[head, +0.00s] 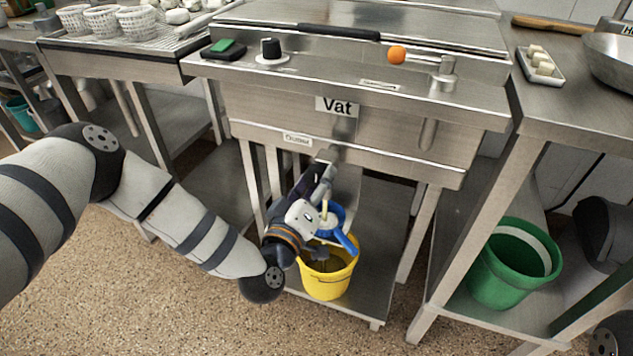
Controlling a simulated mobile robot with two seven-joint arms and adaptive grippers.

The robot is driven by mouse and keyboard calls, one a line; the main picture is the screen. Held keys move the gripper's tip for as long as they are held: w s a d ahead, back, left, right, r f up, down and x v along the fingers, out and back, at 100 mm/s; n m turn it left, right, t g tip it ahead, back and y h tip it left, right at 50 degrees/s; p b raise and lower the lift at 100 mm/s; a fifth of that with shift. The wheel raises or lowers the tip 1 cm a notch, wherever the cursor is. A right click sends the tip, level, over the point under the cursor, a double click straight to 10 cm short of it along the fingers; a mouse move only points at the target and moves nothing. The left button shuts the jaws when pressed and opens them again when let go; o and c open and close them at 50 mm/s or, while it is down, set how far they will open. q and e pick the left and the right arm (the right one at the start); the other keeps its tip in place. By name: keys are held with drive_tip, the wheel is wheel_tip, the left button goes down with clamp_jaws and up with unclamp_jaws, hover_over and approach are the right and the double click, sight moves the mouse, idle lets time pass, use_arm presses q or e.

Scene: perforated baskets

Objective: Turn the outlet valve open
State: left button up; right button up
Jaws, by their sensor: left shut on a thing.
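The steel vat (400,136) carries a "Vat" sign and a small label, seemingly "Outlet", on its front. The outlet valve (327,156) is under the vat's front edge, right of that label; only a small part shows. My left gripper (323,174) reaches up to it from below and is shut on what appears to be its handle. The fingers and my wrist hide most of the valve, so its angle cannot be told. My right gripper is out of view.
A yellow bucket (328,282) stands on the lower shelf below my left wrist, with a blue strainer-like item (335,218) above it. Table legs stand close on both sides. A green bucket (511,268) is at right. An orange-knobbed lever (397,55) is on top.

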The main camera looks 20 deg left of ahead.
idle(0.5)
use_arm(q)
drive_tip(key=o, duration=1.1)
drive_tip(key=shift+o, duration=0.2)
drive_tip(key=s, duration=1.2)
drive_tip(key=shift+a, duration=0.2)
